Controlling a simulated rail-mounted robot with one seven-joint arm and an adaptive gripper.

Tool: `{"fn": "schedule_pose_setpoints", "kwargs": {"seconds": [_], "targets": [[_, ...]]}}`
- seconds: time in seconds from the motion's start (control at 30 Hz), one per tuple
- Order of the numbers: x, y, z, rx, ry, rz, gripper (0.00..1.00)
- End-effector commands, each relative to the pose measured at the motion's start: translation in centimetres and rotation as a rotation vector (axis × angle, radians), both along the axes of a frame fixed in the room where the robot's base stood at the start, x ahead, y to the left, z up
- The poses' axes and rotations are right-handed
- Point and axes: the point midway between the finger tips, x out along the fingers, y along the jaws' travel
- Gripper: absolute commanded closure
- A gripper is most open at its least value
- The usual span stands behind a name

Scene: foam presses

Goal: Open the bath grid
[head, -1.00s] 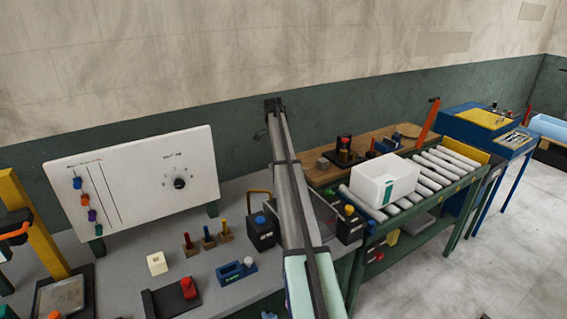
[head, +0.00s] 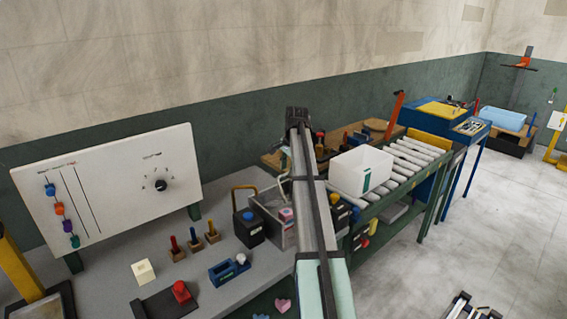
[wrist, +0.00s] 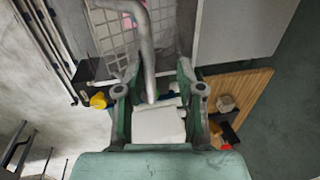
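The bath (head: 290,238), a grey open-topped tank with a pink block inside, stands at the bench's right end, partly behind my arm in the head view. In the wrist view, its wire grid (wrist: 105,42) lies at the top, with a pink patch behind the mesh. A thick grey bent handle (wrist: 148,50) runs from the grid down between my fingers. My gripper (wrist: 157,72) is open, its two green-and-grey fingers on either side of the handle's lower end. I see no clear grip on it. In the head view my gripper is mostly hidden by my arm.
A black box with a yellow handle (head: 249,228) stands left of the bath. A white bin (head: 362,172) sits on the roller conveyor (head: 408,160) to the right. Coloured pegs (head: 195,240) and a white panel (head: 110,190) are farther left.

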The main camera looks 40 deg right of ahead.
Motion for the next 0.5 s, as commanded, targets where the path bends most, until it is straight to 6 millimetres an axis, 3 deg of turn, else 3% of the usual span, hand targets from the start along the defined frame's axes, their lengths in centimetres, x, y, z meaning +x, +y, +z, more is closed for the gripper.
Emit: {"fn": "schedule_pose_setpoints", "kwargs": {"seconds": [0.1,0.5], "targets": [[-2.3,0.1,-1.1,0.000,0.001,-0.001,0.63],[-7.9,-0.4,-5.6,0.001,0.002,0.000,0.63]]}}
